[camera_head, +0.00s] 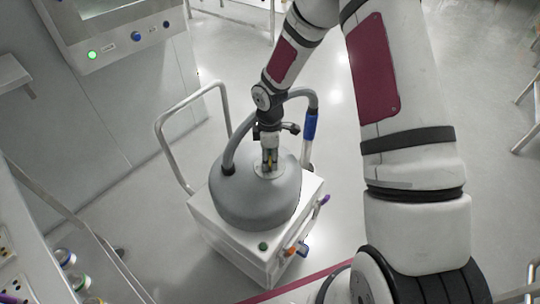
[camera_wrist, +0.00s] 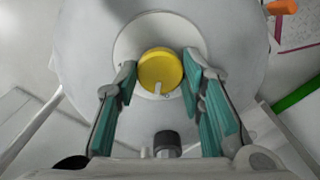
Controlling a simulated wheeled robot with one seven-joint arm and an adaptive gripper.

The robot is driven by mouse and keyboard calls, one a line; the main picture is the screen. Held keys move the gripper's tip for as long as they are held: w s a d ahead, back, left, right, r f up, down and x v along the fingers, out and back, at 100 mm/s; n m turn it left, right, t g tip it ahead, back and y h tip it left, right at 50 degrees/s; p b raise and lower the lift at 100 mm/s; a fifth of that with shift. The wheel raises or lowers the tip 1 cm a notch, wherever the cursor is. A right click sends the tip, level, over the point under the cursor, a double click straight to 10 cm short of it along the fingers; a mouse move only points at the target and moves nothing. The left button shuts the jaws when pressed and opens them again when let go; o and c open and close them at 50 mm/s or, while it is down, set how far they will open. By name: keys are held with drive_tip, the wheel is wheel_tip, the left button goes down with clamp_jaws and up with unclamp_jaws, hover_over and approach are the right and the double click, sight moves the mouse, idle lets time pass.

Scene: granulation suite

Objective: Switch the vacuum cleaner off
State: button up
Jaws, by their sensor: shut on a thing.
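The vacuum cleaner (camera_head: 256,198) is a grey dome on a white box base with a grey hose and a push handle. On its top, the wrist view shows a round yellow knob (camera_wrist: 160,70) with a pale pointer mark at its lower edge, set on a light disc (camera_wrist: 126,48). My gripper (camera_head: 268,160) points down onto the top of the dome. In the wrist view its two teal-padded fingers (camera_wrist: 160,80) stand on either side of the knob and are shut on it. The fingers hide part of the knob in the head view.
A green button (camera_head: 263,246) sits on the base's front, with orange and purple parts (camera_head: 296,247) at its side. A control cabinet (camera_head: 110,90) stands at the back left. A shelf with jars (camera_head: 70,262) is at lower left. Open floor lies to the right.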

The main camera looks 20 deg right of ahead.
sight(270, 160)
drive_tip(key=shift+n+p, duration=0.5)
drive_tip(key=shift+n, duration=1)
drive_tip(key=o, duration=1.1)
drive_tip(key=shift+o, duration=0.2)
drive_tip(key=shift+r, duration=0.1)
wheel_tip(270, 160, up, 12)
